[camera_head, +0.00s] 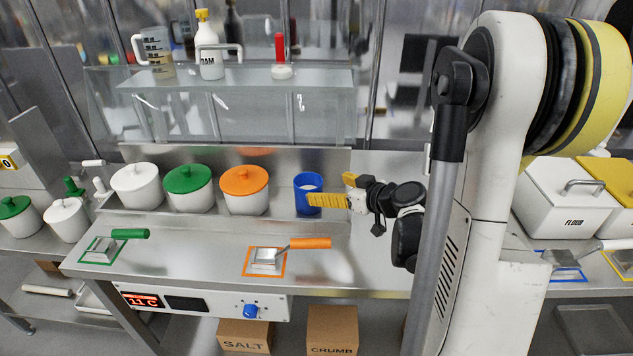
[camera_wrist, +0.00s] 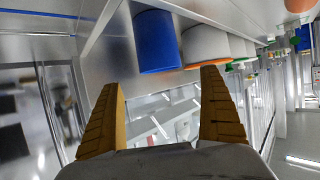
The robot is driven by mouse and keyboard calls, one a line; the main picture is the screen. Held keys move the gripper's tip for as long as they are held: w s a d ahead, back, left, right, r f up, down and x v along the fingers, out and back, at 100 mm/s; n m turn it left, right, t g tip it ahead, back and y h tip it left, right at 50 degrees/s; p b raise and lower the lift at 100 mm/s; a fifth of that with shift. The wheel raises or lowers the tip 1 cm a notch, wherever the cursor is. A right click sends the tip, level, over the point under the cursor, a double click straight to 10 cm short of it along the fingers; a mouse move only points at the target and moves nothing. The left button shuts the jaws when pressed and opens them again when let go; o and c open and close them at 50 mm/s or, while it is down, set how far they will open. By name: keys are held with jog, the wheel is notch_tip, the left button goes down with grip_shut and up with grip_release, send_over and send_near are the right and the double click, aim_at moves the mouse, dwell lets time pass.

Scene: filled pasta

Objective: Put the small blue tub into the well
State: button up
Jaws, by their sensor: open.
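The small blue tub (camera_head: 308,183) stands at the right end of the row of tubs along the back of the steel counter. It also shows in the wrist view (camera_wrist: 157,42), upper centre, beyond my fingertips. My gripper (camera_head: 327,189) is at the tub's right, its yellow fingers pointing left. One finger overlaps the tub's front in the head view; whether they touch, I cannot tell. In the wrist view my gripper (camera_wrist: 162,78) has its fingers wide apart with nothing between them. I cannot clearly make out which opening is the well.
White tubs with an orange lid (camera_head: 244,180), a green lid (camera_head: 187,179) and a white lid (camera_head: 135,178) stand left of the blue tub. Orange-handled (camera_head: 310,243) and green-handled (camera_head: 130,234) tools lie in front. A glass shelf (camera_head: 235,78) rises behind.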

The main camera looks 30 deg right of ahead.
jog(key=s+a+r+g, duration=0.2)
jog(key=s+a, duration=0.2)
jog(key=a, duration=0.3)
jog(key=s+a+r+g, duration=0.3)
jog(key=s+a, duration=0.1)
jog(key=a, duration=0.4)
jog(key=s+a+r+m+h, duration=0.1)
jog(key=s+a, duration=0.1)
jog(key=s, duration=0.3)
jog(key=s+a+r+m+g+h, duration=0.1)
jog(key=s+a, duration=0.1)
jog(key=s, duration=0.4)
jog(key=shift+a+h, duration=0.3)
jog(key=shift+a, duration=0.1)
